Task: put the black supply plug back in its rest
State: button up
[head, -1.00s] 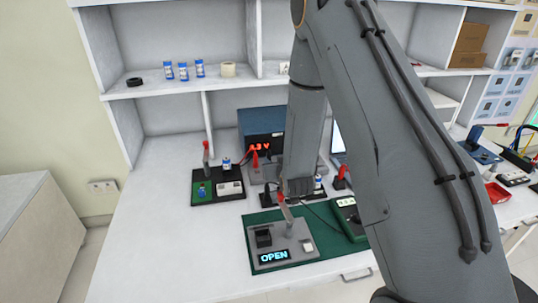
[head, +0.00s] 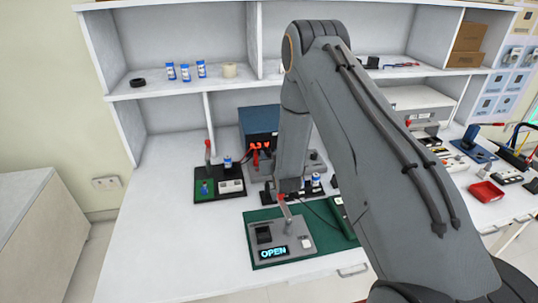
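My gripper (head: 288,187) is at the lower end of my arm, over the bench behind the grey fixture. It is small and dark here, and its fingers cannot be made out. I cannot make out the black supply plug or its rest. The power supply (head: 259,122) is a blue-topped box with red lit digits, partly hidden by my arm. The grey fixture (head: 293,236) lies on a green mat (head: 313,242). It carries a black block (head: 263,234), a red-tipped lever (head: 286,208) and a display (head: 273,252) reading OPEN.
A red bin (head: 486,192) and tools are at the right. Shelves (head: 180,89) run above. The bench's front left is clear.

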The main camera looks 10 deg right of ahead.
jog(key=shift+w+f, duration=0.1)
jog(key=shift+w, duration=0.15)
grip_shut()
